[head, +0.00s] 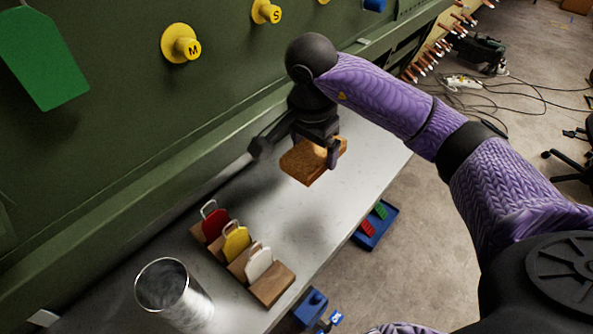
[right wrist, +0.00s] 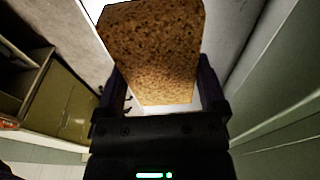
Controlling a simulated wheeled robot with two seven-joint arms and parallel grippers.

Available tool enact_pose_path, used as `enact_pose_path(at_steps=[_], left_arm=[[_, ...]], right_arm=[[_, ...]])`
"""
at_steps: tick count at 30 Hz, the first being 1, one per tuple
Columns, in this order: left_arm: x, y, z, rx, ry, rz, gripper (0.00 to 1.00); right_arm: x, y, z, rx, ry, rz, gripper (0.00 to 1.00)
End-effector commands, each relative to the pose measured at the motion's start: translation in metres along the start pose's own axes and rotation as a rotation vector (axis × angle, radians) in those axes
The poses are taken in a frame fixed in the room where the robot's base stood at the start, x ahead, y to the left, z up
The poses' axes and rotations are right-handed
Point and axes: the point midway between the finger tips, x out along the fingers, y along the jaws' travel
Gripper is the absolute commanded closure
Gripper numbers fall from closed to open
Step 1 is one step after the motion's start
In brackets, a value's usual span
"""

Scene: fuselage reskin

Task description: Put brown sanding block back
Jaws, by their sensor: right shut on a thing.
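The brown sanding block (head: 308,161) is in my right gripper (head: 318,148), held above the pale shelf in the head view. In the right wrist view the block (right wrist: 152,50) fills the space between the two fingers of the right gripper (right wrist: 165,95), with its speckled brown face toward the camera. The gripper is shut on it. The shelf (head: 365,165) runs along the green wall, and the block appears apart from it, with a dark shadow on the shelf below. My left gripper does not show in either view.
A wooden rack (head: 272,284) with red, yellow and white handled pieces stands on the shelf, beside a metal cup (head: 172,292). Yellow knobs (head: 181,44) stick out from the green wall (head: 110,130). A blue tray (head: 376,226) lies below the shelf's edge. The shelf's middle is clear.

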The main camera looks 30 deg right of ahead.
Motion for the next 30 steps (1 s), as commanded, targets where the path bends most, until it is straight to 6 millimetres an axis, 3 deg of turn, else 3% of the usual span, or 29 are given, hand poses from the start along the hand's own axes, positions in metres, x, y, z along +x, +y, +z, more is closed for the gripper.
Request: enact_pose_path(at_steps=[6,15,23,24,25,30], left_arm=[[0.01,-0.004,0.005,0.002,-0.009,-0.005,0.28],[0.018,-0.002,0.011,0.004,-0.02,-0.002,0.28],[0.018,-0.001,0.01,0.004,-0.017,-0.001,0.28],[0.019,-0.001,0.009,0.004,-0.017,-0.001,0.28],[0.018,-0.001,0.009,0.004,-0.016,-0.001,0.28],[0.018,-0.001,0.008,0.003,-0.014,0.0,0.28]], right_arm=[[0.05,0.002,0.007,0.004,-0.003,0.013,0.57],[0.098,0.002,0.013,0.002,-0.002,0.01,0.57],[0.099,0.001,0.012,0.002,0.0,0.006,0.57],[0.1,0.001,0.012,0.002,0.0,0.006,0.08],[0.099,0.001,0.012,0.002,0.0,0.006,0.01],[0.099,0.001,0.012,0.002,-0.001,0.006,0.0]])
